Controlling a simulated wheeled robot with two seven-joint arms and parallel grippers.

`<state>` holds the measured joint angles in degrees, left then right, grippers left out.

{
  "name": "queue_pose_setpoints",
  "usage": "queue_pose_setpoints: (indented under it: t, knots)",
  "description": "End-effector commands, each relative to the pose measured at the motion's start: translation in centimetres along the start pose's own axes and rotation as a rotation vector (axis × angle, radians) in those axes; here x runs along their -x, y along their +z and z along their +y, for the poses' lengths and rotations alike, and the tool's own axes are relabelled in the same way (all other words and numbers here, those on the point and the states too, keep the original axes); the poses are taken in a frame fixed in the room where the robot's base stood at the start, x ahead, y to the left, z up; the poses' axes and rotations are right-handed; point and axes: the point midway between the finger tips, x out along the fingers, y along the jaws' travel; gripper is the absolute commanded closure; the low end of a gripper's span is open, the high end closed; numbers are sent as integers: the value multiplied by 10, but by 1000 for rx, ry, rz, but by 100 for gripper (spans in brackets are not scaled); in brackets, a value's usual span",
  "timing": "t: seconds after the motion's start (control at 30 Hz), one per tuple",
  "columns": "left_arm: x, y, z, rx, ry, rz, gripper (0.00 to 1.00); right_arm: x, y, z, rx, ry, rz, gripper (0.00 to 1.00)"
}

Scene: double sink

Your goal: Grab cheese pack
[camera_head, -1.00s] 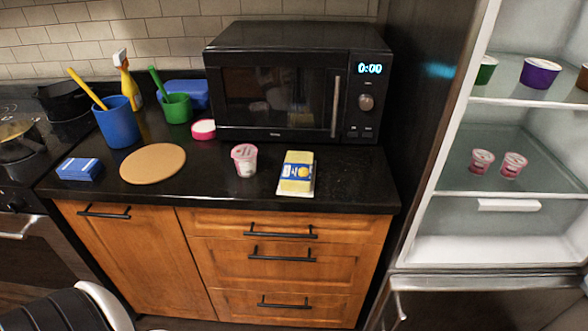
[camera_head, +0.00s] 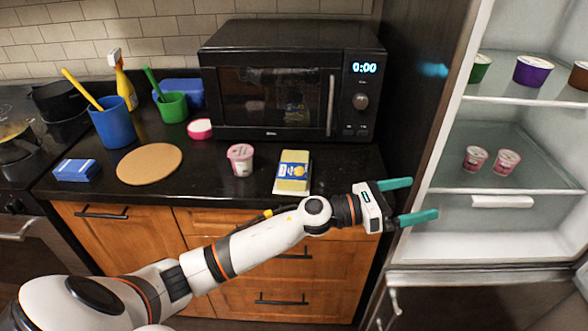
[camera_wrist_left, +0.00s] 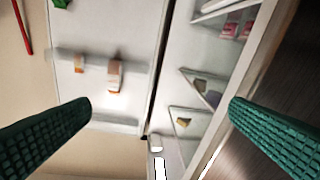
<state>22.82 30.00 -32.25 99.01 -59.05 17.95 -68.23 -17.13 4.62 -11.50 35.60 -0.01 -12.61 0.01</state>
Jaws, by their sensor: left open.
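The cheese pack (camera_head: 292,171), yellow with a blue label and a white edge, lies on the black counter near its front edge, before the microwave. My left gripper (camera_head: 413,201) is open and empty, to the right of the pack and lower in the head view, pointing right toward the fridge. Its green fingers spread wide in the left wrist view (camera_wrist_left: 160,118), with the fridge interior and open door between them. The cheese pack is not in the left wrist view. My right gripper is in neither view.
A pink yogurt cup (camera_head: 240,159) stands left of the pack. The black microwave (camera_head: 290,85) is behind. A round board (camera_head: 150,164), a blue box (camera_head: 76,170) and a blue cup (camera_head: 112,122) are further left. The open fridge (camera_head: 500,240) is at right.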

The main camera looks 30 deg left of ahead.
Motion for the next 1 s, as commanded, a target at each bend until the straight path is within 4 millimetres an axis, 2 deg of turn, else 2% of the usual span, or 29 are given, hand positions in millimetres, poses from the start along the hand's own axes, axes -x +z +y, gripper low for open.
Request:
queue_pose_setpoints:
  t: [0.03, 0.07, 0.1, 0.17, 0.2, 0.27, 0.33, 0.4, 0.5, 0.63, 0.73, 1.0]
  knots:
    - [-6, -10, 6, -283, 127, -95, 0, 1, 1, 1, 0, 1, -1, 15]
    - [-5, -8, 8, -451, 206, -161, 0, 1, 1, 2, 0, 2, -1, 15]
    - [-1, -6, 6, -669, 310, -253, 0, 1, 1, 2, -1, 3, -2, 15]
    - [13, -2, -9, -974, 465, -405, 0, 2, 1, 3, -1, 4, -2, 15]
    - [27, -2, -24, -1154, 568, -515, 0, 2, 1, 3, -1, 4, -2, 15]
    - [54, -8, -54, -1383, 718, -689, 0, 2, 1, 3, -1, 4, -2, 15]
    - [89, -25, -90, -1573, 881, -894, 0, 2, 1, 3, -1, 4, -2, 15]
    - [125, -48, -121, -1682, 1026, -1085, 0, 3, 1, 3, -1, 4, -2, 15]
    - [168, -82, -150, -1737, 1183, -1299, 0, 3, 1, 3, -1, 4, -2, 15]
    - [201, -108, -166, -1731, 1300, -1451, 0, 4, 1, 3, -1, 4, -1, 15]
    - [210, -107, -173, -1719, 1333, -1488, 0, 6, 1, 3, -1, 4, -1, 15]
    - [213, -67, -192, -1719, 1335, -1485, 0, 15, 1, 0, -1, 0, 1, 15]
